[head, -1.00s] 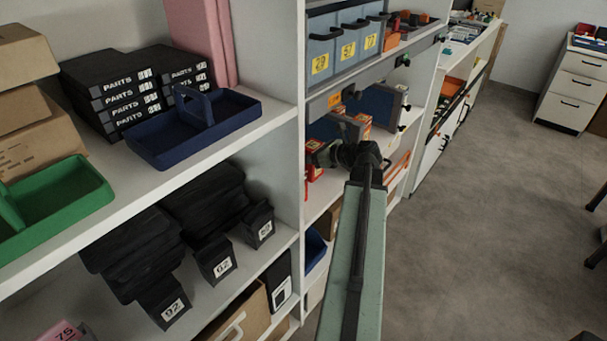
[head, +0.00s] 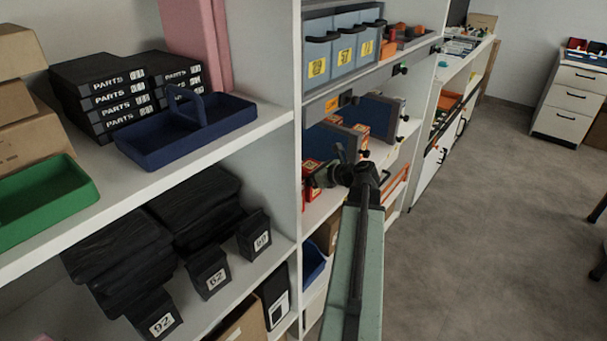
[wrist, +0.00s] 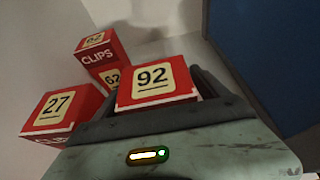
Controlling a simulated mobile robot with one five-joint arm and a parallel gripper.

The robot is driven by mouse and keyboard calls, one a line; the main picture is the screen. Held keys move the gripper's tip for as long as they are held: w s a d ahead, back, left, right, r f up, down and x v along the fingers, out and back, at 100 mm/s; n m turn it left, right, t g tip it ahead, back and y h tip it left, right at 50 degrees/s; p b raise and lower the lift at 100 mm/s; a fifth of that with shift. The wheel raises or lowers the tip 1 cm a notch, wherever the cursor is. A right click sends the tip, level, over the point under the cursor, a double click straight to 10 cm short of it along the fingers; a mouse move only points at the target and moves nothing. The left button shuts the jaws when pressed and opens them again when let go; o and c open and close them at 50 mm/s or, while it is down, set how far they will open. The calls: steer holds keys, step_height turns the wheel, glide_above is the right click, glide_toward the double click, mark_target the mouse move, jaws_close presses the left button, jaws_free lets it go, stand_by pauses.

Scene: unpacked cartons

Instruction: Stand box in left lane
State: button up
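In the wrist view a red box marked 92 (wrist: 155,84) lies between the dark fingers of my gripper (wrist: 155,92). The fingers flank it closely; whether both touch it cannot be told. A red box marked 27 (wrist: 58,110) is to the left. A red CLIPS box marked 62 (wrist: 98,58) stands farther back. A blue divider (wrist: 262,60) rises on the right. In the head view my gripper (head: 338,172) reaches into the middle shelf bay, right of red boxes (head: 311,178); its fingertips are small and partly hidden there.
Another blue divider (head: 378,112) and more red boxes (head: 361,134) are deeper in the bay. Blue bins (head: 341,48) stand on the shelf above. A white upright (head: 285,50) separates this bay from the left shelf with a blue tray (head: 150,146).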

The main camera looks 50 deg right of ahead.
steer(key=shift+r, duration=0.1)
steer(key=shift+s+r+p, duration=0.25)
steer(key=shift+r+p, duration=0.05)
steer(key=shift+p, duration=0.1)
steer(key=a+p+v, duration=0.1)
steer(key=p+v, duration=0.3)
steer(key=v, duration=0.7)
steer(key=shift+s+d, duration=0.2)
steer(key=shift+d, duration=0.3)
steer(key=shift+c, duration=0.2)
